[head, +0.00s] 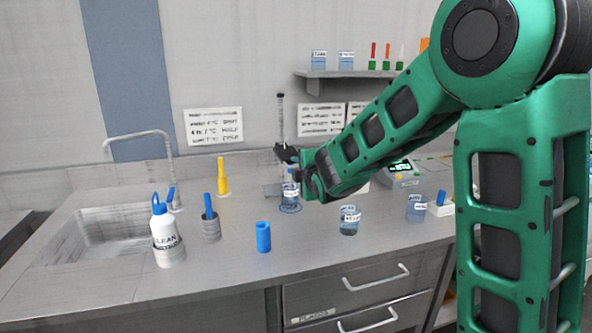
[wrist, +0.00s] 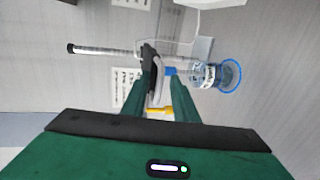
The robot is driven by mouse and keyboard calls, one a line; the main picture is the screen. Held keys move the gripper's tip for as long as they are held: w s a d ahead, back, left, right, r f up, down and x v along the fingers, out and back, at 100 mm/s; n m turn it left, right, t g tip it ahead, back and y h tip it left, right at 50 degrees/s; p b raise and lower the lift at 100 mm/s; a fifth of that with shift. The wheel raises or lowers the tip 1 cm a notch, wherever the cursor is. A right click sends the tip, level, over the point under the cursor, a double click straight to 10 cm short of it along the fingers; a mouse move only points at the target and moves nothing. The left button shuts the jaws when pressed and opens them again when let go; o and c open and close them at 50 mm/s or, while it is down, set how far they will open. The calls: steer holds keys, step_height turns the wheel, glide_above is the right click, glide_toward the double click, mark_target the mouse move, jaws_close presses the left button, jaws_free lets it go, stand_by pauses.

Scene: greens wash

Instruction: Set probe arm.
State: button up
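The probe stand has an upright rod (head: 281,118) with a black probe arm (head: 287,154) partway up it. In the wrist view the rod (wrist: 100,50) lies sideways, and the probe arm (wrist: 149,62) reaches back between my fingers. A blue probe part (wrist: 171,71) points toward a labelled beaker (wrist: 207,75). That beaker (head: 290,194) stands on a blue ring below the arm. My gripper (wrist: 157,80) is at the probe arm with its fingers apart, one on each side. A gap shows beside the right finger; contact with the left one is unclear.
Left on the counter are a sink (head: 110,238), a wash bottle (head: 165,235), a grey holder with a blue tool (head: 210,222), a yellow tool (head: 222,178) and a blue cylinder (head: 263,237). Two beakers (head: 349,221) (head: 416,209) stand right. A shelf (head: 345,74) hangs above.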

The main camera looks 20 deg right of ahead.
jaws_close()
stand_by(1.4)
